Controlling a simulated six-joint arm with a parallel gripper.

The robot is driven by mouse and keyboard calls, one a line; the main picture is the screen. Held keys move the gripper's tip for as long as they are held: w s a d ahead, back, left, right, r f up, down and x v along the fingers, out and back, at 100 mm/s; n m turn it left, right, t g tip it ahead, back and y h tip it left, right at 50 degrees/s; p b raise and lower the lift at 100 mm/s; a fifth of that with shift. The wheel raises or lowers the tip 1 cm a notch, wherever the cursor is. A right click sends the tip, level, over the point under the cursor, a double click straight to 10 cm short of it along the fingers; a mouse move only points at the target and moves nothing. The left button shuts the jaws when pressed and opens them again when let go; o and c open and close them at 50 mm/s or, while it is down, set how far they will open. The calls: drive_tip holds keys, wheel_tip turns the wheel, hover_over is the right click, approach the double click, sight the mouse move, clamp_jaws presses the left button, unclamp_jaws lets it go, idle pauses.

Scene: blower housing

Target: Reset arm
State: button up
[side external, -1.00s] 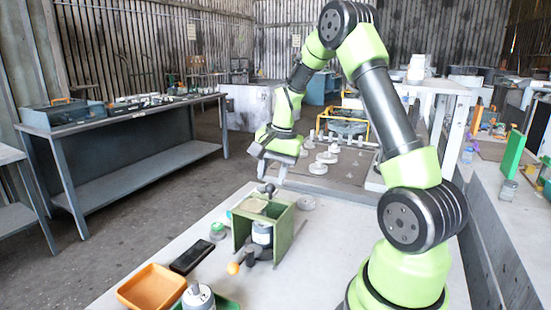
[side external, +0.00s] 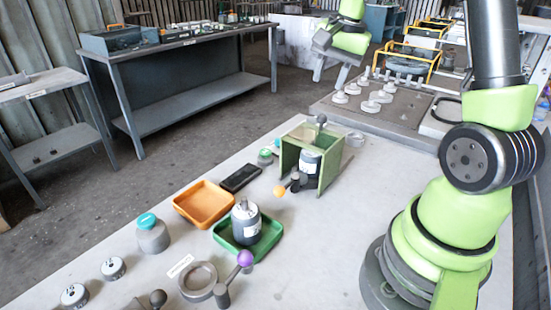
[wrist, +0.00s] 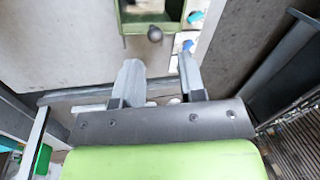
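My gripper (side external: 331,70) is raised at the top of the side view, past the far end of the work table, with its fingers pointing down. In the wrist view my gripper (wrist: 160,78) has its two grey fingers apart with nothing between them. The green blower housing (side external: 318,160) stands on the table, well apart from the gripper. A grey and white cylinder (side external: 311,160) is inside it, and a lever with an orange knob (side external: 280,191) is at its front. The housing's edge (wrist: 124,25) and a dark ball knob (wrist: 154,34) show at the top of the wrist view.
An orange tray (side external: 204,204), a green tray (side external: 276,232) holding a motor-like cylinder (side external: 246,222), and a black phone-like slab (side external: 241,178) lie nearby. A purple-knobbed lever (side external: 245,259) is in front. The table's right middle is clear.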

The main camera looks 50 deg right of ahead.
drive_tip(key=s+a+r+n+t, duration=0.1)
drive_tip(key=s+a+r+n, duration=0.25)
drive_tip(key=a, duration=0.25)
drive_tip(key=s+a+r+n+t, duration=0.2)
drive_tip(key=a+r, duration=0.2)
drive_tip(key=a, duration=0.3)
drive_tip(key=s+a+n+t+y, duration=0.1)
drive_tip(key=s+a+n, duration=0.4)
drive_tip(key=s+a, duration=0.1)
drive_tip(key=shift+s+f+t+y, duration=0.15)
drive_tip(key=shift+s+t+y, duration=0.2)
drive_tip(key=shift+s, duration=0.55)
drive_tip(key=shift+a+n, duration=0.1)
drive_tip(key=shift+n, duration=0.15)
